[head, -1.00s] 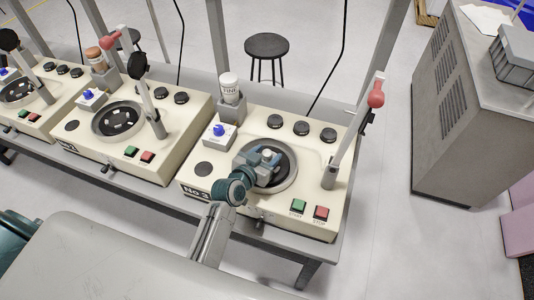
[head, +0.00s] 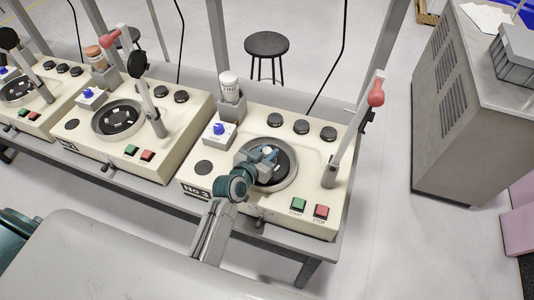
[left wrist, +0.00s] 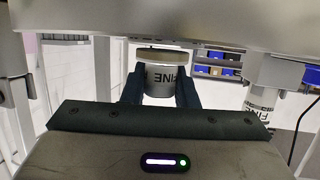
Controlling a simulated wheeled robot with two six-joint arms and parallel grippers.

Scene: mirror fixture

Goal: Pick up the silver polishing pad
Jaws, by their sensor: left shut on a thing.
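My left gripper (head: 262,155) is over the round dark bowl (head: 285,172) of the No 3 machine (head: 205,170). It is shut on a small pale cylinder, whose top shows between the fingers. In the left wrist view, the fingers (left wrist: 160,88) hold this cylinder (left wrist: 160,78) from both sides. It is marked FINE and has a wider tan disc at one end. Its colour looks whitish rather than clearly silver, so I cannot confirm that it is the silver polishing pad. I cannot tell its exact height above the bowl. My right gripper is not in view.
A white bottle (head: 230,85) stands in a grey holder behind the blue knob (head: 219,129). A lever with a red handle (head: 376,93) rises on the right of the machine. Green (head: 298,205) and red buttons (head: 321,212) are in front. The No 2 machine (head: 75,135) is at left.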

